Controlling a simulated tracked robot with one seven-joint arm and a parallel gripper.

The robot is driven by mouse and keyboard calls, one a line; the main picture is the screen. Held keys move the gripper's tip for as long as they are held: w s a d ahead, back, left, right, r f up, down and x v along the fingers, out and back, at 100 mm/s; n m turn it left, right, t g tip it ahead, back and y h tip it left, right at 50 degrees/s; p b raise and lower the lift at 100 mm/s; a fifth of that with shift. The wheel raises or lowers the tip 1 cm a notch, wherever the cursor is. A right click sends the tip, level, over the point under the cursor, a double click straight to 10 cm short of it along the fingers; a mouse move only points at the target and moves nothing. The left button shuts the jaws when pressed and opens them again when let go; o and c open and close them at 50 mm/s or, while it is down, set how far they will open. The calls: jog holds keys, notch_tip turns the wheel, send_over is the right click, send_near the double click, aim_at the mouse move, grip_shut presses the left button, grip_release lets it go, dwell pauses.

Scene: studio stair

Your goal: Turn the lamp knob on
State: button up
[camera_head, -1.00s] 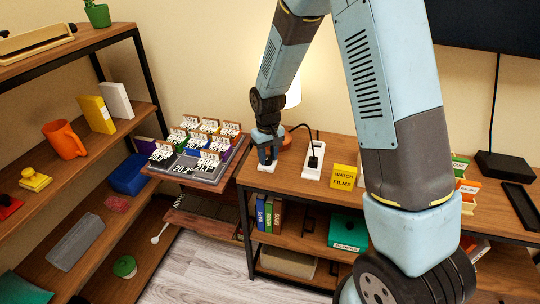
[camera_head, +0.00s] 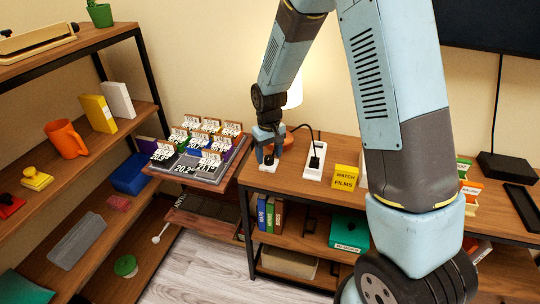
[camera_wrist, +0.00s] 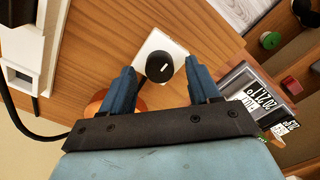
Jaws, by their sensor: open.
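The lamp knob (camera_wrist: 160,67) is a round black dial with a white mark, set on a white square plate on the wooden cabinet top. In the head view the dark knob (camera_head: 269,160) shows just below my gripper (camera_head: 269,147). In the wrist view my gripper (camera_wrist: 161,85) is open, its two blue fingers apart, with the knob between and just beyond the tips. Nothing is held. The lamp (camera_head: 294,92) stands behind my arm with a glow on the wall; its orange base (camera_wrist: 96,103) is partly hidden by my gripper.
A white power strip (camera_head: 315,160) with a black cable stands right of the knob. A tray of small labelled cards (camera_head: 203,150) lies to the left. Shelves (camera_head: 120,150) stand at the left.

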aim_at(269, 158)
notch_tip(269, 158, up, 13)
dwell(0.4)
jog(key=s+d+r+m+t, duration=0.2)
jog(key=s+d+r+t, duration=0.1)
jog(key=s+d+r, duration=0.95)
jog(key=s+d+r+m+t, duration=0.1)
jog(key=s+d+r, duration=0.2)
jog(key=s, duration=0.3)
jog(key=s+d+r+m+t, duration=0.1)
jog(key=s+d+r+m, duration=0.1)
jog(key=s, duration=0.5)
jog(key=shift+d+r+t, duration=0.3)
jog(key=shift+d+r, duration=0.15)
jog(key=shift+d, duration=0.35)
